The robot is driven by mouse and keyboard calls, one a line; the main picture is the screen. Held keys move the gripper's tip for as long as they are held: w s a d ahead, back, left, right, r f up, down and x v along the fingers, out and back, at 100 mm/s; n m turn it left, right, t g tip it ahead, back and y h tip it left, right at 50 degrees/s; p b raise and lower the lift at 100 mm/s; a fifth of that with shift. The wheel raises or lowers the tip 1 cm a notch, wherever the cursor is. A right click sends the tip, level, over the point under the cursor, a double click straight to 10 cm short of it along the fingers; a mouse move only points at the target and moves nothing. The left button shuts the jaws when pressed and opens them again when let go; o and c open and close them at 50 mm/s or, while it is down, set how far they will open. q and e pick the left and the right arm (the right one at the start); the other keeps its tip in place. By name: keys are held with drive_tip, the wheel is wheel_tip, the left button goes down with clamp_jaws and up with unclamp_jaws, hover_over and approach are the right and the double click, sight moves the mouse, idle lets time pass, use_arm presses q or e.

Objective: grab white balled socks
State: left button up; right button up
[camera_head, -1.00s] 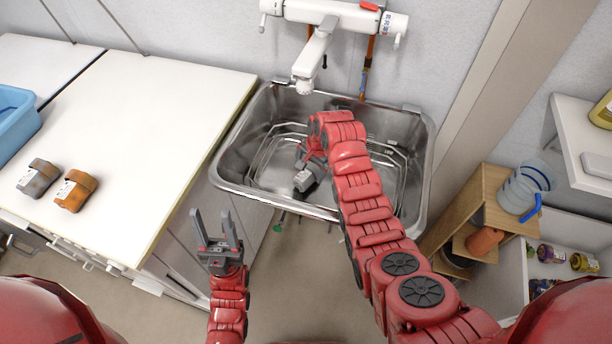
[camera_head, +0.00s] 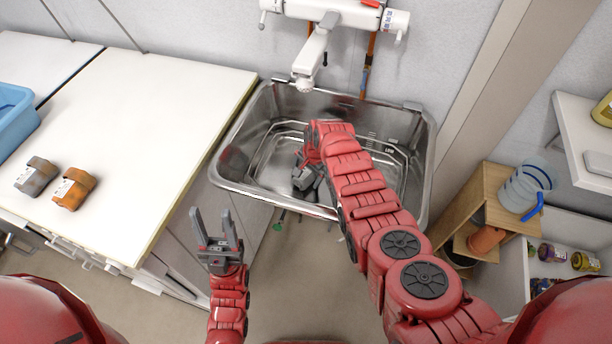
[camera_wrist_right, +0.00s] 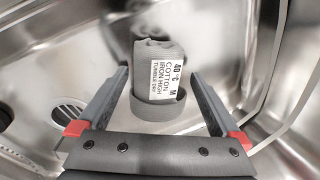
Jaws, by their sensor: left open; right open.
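A balled sock (camera_wrist_right: 160,112) lies in the basin in the right wrist view. It looks grey, with a white care label reading 40 °C cotton, size M. My right gripper (camera_wrist_right: 156,76) is open, one finger on each side of the sock; I cannot tell whether they touch it. In the head view my right gripper (camera_head: 308,182) reaches down into the steel basin (camera_head: 240,178), and I cannot make out the sock there. My left gripper (camera_head: 213,222) is open and empty, pointing up in front of the counter, left of the basin's near edge.
A grey bundle (camera_head: 37,177) and an orange bundle (camera_head: 74,188) lie on the white counter (camera_head: 150,120), near a blue tub (camera_head: 14,120). A tap (camera_head: 310,60) overhangs the basin's back. A wooden shelf with a jug (camera_head: 525,188) stands right. The basin walls surround my right gripper.

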drive_tip(key=c, duration=1.3)
drive_tip(key=shift+d+r, duration=0.1)
